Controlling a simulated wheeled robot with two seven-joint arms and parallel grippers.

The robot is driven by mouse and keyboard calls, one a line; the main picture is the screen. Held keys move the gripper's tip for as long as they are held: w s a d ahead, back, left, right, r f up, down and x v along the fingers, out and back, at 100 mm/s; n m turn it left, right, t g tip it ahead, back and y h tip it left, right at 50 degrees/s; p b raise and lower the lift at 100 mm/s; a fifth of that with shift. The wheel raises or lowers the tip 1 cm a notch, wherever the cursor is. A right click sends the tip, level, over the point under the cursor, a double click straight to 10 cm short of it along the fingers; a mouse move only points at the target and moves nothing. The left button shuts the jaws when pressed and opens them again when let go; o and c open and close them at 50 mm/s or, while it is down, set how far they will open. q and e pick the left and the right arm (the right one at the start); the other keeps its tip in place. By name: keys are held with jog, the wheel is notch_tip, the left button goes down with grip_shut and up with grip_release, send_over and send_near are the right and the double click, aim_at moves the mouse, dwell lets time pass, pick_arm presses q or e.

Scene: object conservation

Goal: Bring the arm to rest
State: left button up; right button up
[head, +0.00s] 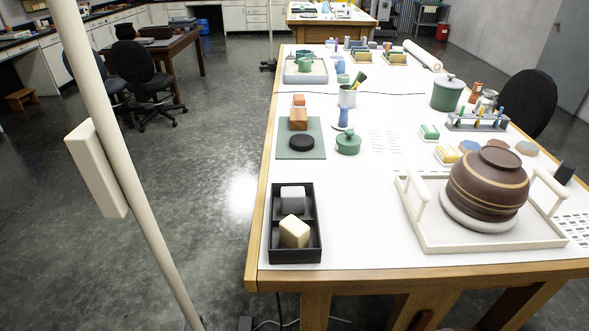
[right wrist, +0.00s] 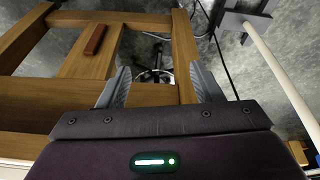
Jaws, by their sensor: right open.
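My right gripper (right wrist: 158,76) shows in the right wrist view. Its two grey fingers are spread wide, with nothing held between them. Beyond the fingers are wooden beams (right wrist: 150,95) of a table frame and the grey floor; I cannot tell how close the fingers are to the wood. Neither gripper shows in the head view, and my left gripper is in no view.
In the head view, the white-topped table (head: 365,220) holds a black tray (head: 272,240) with two blocks, and a cream tray (head: 430,243) bearing a brown upturned pot (head: 488,185). A pale pole (head: 115,140) stands left. Open floor (head: 215,230) lies between.

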jog(key=s+f+g, duration=0.1)
jog(key=s+f, duration=0.2)
jog(key=f, duration=2.5)
jog(key=s+d+f, duration=0.1)
jog(key=s+f, duration=0.7)
jog(key=s, duration=0.1)
jog(key=s+d+f+g, duration=0.1)
jog(key=s+d+f, duration=0.1)
jog(key=s+f, duration=0.7)
jog(key=shift+s+d, duration=0.3)
jog(key=shift+s, duration=0.25)
